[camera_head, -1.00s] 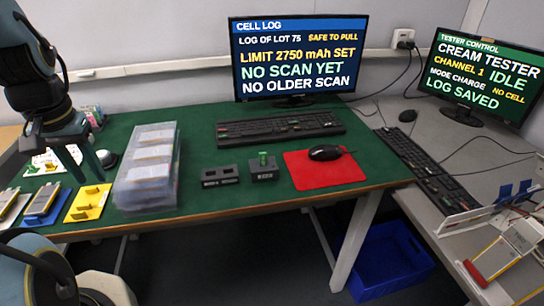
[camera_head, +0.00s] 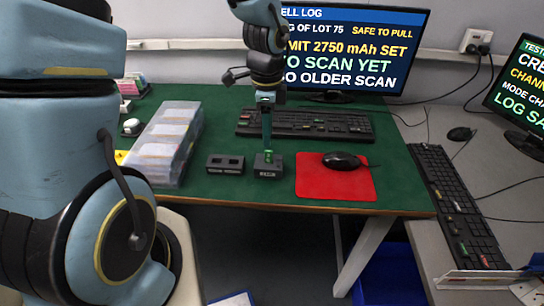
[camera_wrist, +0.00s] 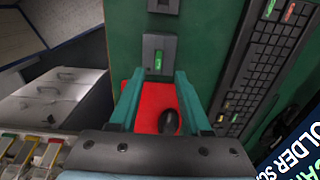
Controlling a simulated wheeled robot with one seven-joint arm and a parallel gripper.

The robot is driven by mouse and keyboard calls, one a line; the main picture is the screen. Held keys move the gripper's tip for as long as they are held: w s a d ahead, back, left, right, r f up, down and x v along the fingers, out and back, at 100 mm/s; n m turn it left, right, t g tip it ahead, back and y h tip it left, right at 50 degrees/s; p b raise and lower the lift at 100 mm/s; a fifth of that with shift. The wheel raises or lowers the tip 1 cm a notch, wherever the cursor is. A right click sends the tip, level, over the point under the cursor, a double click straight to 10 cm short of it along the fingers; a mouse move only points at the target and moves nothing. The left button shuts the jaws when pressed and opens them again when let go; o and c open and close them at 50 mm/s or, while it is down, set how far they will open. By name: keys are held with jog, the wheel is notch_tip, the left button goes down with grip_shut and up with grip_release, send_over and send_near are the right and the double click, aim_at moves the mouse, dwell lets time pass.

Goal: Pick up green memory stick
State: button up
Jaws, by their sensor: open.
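The green memory stick (camera_head: 268,155) stands upright in a small dark dock (camera_head: 268,170) on the green-topped desk. It also shows in the wrist view (camera_wrist: 157,58), just beyond the fingertips and roughly centred between them. My gripper (camera_head: 266,141) points down over the dock, its fingers seen nearly edge-on. In the wrist view my gripper (camera_wrist: 159,78) has its two teal fingers wide apart with nothing between them. The exact height of the fingertips above the stick is hard to tell.
A second dark dock (camera_head: 225,164) sits just left. A clear plastic box (camera_head: 165,145) stands further left. A red mat (camera_head: 333,184) with a black mouse (camera_head: 341,160) lies to the right. A keyboard (camera_head: 305,124) lies behind, before a monitor (camera_head: 365,50).

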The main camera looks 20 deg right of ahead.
aim_at(269, 151)
jog(key=shift+s+f+p, duration=0.15)
jog(key=shift+f+p, duration=0.6)
jog(key=shift+f, duration=2.55)
jog(key=shift+c, duration=0.2)
grip_shut()
